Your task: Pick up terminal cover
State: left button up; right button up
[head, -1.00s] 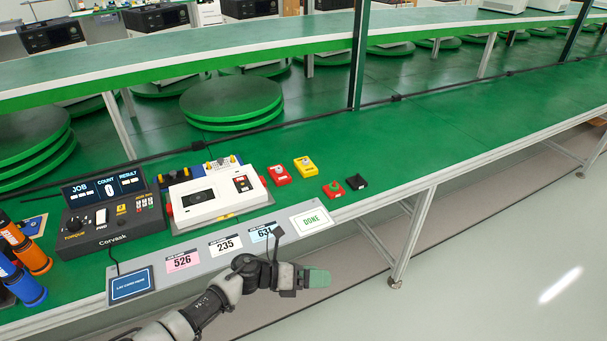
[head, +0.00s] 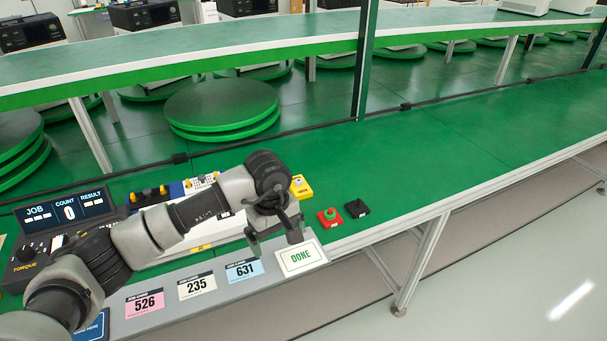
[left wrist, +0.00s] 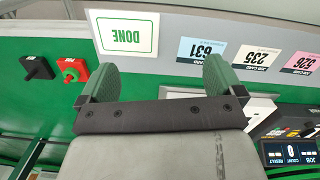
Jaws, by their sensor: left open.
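I cannot tell which is the terminal cover. The red block (left wrist: 73,70) and black block (left wrist: 38,67) also show in the left wrist view, left of the fingers. My left gripper (head: 273,238) is open and empty, above the bench's front strip beside the DONE card (head: 300,257). Its green-padded fingers (left wrist: 160,76) show apart. My arm hides most of the white device. My right gripper is out of view.
Job cards 526 (head: 145,302), 235 (head: 197,286) and 631 (head: 244,270) lie along the front strip. A counter box with a display (head: 66,212) stands at left. The green bench (head: 450,160) is clear to the right.

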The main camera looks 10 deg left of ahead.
aim_at(305, 192)
jog(key=i, duration=1)
